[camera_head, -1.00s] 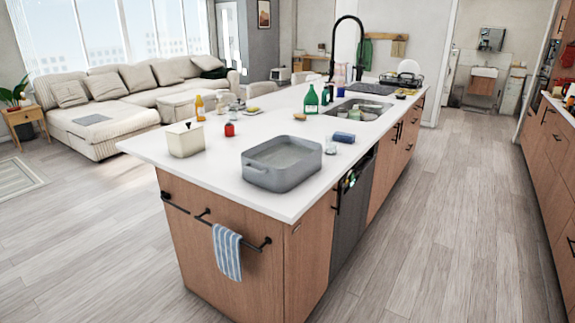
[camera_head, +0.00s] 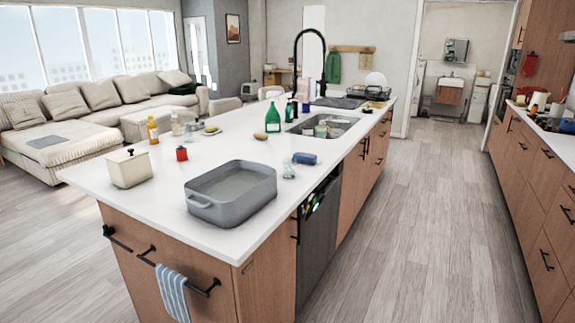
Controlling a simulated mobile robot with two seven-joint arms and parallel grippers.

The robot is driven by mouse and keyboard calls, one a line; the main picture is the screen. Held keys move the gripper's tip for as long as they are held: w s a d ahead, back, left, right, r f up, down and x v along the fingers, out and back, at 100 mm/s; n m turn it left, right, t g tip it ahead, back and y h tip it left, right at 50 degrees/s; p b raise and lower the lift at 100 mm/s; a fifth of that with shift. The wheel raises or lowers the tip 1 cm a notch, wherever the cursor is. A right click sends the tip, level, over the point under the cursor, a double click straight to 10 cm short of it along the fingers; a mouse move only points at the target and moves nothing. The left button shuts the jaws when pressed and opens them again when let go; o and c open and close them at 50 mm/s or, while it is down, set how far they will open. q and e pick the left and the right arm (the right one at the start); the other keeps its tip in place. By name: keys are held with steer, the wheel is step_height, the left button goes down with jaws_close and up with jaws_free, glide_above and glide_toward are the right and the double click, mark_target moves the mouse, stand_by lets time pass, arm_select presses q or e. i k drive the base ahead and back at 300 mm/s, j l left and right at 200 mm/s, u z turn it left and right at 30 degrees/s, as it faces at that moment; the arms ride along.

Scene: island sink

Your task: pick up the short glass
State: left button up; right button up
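A small clear glass (camera_head: 289,169) stands on the white island top, just right of the grey roasting pan (camera_head: 231,191) and left of a blue item. It is the only thing here that looks like a short glass, and it is small and hard to make out. Neither of my grippers shows in the head view.
The island top (camera_head: 225,149) also holds a cream canister (camera_head: 128,168), a red jar (camera_head: 181,153), a green bottle (camera_head: 272,119) and a blue item (camera_head: 304,158). A sink (camera_head: 330,126) with a black faucet lies behind. The floor right of the island (camera_head: 420,210) is clear.

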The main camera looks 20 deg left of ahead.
mark_target(289, 168)
steer(key=i+l+u, duration=0.1)
steer(key=i, duration=0.3)
steer(key=i+l+u, duration=0.1)
steer(key=i, duration=0.3)
steer(key=i+l+u, duration=0.15)
steer(key=i+l, duration=0.15)
steer(key=i, duration=0.1)
